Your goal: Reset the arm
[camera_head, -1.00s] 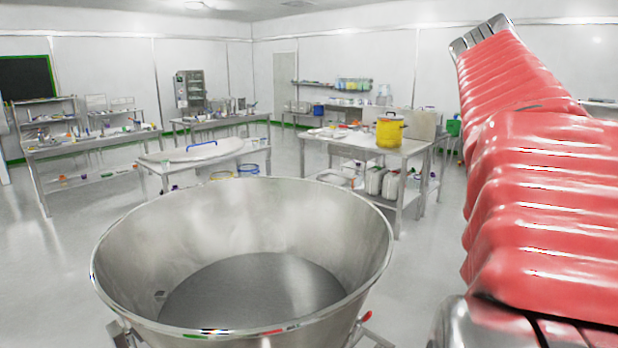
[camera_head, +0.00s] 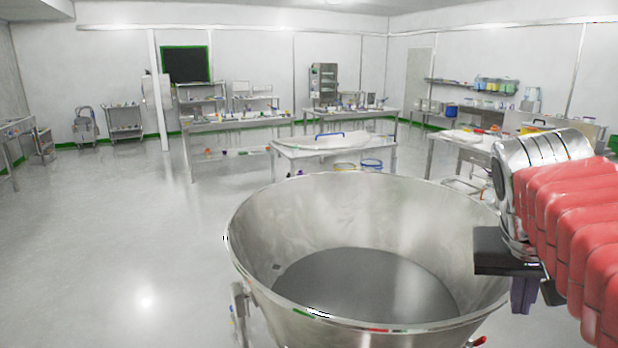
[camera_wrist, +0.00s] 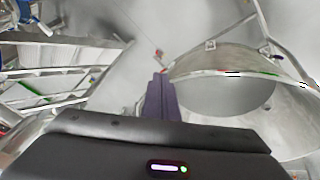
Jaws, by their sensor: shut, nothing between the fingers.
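My arm, in its red ribbed sleeve, comes in from the right of the head view. My gripper (camera_head: 523,296) hangs below its metal and black wrist, just right of the big steel bowl's rim. In the wrist view my gripper's two dark purple fingers (camera_wrist: 158,98) lie together, shut, with nothing between them. The steel bowl (camera_head: 310,215) is wide and open, with grey material in its bottom. It also shows at the right of the wrist view (camera_wrist: 290,125), beside the fingers and apart from them.
A steel table (camera_head: 282,152) with a pale lid on it stands behind the bowl. A second table (camera_head: 448,137), partly hidden by my arm, is at the right. Longer benches (camera_head: 197,127) with small items stand farther back. The floor (camera_head: 120,240) at the left is clear.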

